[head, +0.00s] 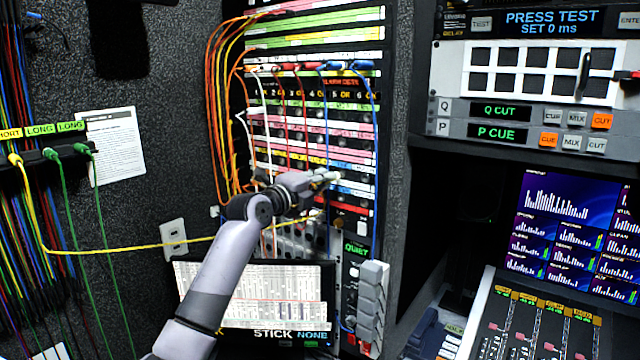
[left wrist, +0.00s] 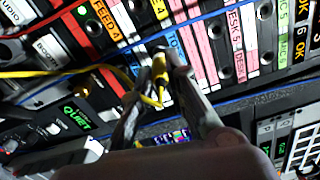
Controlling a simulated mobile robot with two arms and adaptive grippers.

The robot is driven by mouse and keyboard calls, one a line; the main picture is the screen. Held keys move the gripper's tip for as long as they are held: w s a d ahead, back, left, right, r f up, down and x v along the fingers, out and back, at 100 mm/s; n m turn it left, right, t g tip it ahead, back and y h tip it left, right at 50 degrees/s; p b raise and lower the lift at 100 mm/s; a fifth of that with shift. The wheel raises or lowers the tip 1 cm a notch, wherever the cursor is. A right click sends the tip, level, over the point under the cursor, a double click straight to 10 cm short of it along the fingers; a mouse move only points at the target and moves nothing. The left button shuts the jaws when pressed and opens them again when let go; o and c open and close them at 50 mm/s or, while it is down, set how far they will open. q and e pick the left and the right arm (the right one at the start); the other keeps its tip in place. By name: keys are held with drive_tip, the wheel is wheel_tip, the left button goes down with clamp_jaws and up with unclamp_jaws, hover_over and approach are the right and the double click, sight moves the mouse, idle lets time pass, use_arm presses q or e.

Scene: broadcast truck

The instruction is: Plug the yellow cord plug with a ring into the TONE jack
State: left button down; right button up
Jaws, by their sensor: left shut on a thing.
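My left gripper (head: 333,178) reaches to the lower right part of the patch panel (head: 268,150). In the left wrist view, its fingers (left wrist: 164,58) are shut on the yellow plug (left wrist: 159,75). The yellow cord (head: 130,247) runs from the SHORT hook at the left wall across to the gripper. In the wrist view the plug's tip end is close to the panel, beside a blue label (left wrist: 175,45) whose visible letters start "TO". The plug's ring is not clear. My right gripper is out of view.
Orange, white, red and blue patch cords (head: 228,110) hang over the panel's upper and left parts. Screens and a mixing desk (head: 535,320) stand at the right. Green cords (head: 75,200) hang at the left.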

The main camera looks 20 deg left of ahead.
use_arm(q)
drive_tip(key=shift+w+d+r, duration=0.1)
drive_tip(key=shift+w+d, duration=0.1)
drive_tip(key=shift+w, duration=0.35)
drive_tip(key=c, duration=1.5)
unclamp_jaws()
drive_tip(key=v, duration=1.2)
